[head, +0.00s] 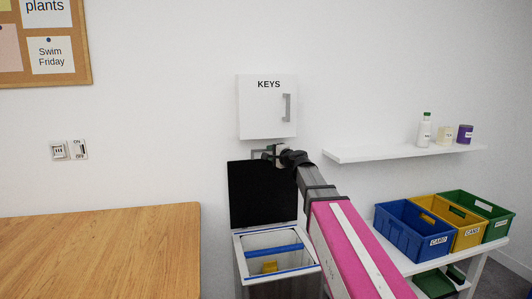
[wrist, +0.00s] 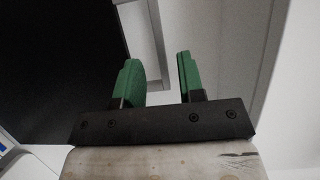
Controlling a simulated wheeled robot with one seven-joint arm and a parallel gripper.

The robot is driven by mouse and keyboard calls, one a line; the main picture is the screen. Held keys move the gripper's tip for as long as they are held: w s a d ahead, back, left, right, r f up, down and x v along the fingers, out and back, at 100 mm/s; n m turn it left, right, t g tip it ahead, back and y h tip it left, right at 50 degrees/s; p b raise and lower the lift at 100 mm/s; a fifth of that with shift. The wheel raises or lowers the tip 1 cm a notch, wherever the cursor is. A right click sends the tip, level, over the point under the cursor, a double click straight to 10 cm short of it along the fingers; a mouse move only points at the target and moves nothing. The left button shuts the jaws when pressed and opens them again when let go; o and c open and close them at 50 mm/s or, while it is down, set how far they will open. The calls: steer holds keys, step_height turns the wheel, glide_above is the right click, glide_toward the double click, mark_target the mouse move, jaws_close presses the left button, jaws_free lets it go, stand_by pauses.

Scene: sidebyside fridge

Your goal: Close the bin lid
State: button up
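The bin (head: 283,288) stands below the key cabinet with its white-rimmed top open. Its black lid (head: 262,195) is raised upright behind the opening, near the wall. A grey bar (head: 257,153) shows at the lid's top edge. My gripper (head: 270,153) is at the top right of the lid, and my arm covers part of that side. In the wrist view my gripper (wrist: 162,78) has two green fingers apart with nothing between them.
A white key cabinet (head: 266,108) hangs just above the lid. A wooden table (head: 100,250) is at left. A wall shelf (head: 400,152) with small containers and a stand with blue (head: 405,225), yellow and green crates are at right. A yellow item (head: 270,267) lies inside the bin.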

mark_target(265, 151)
steer(key=shift+x, duration=2)
jaws_close()
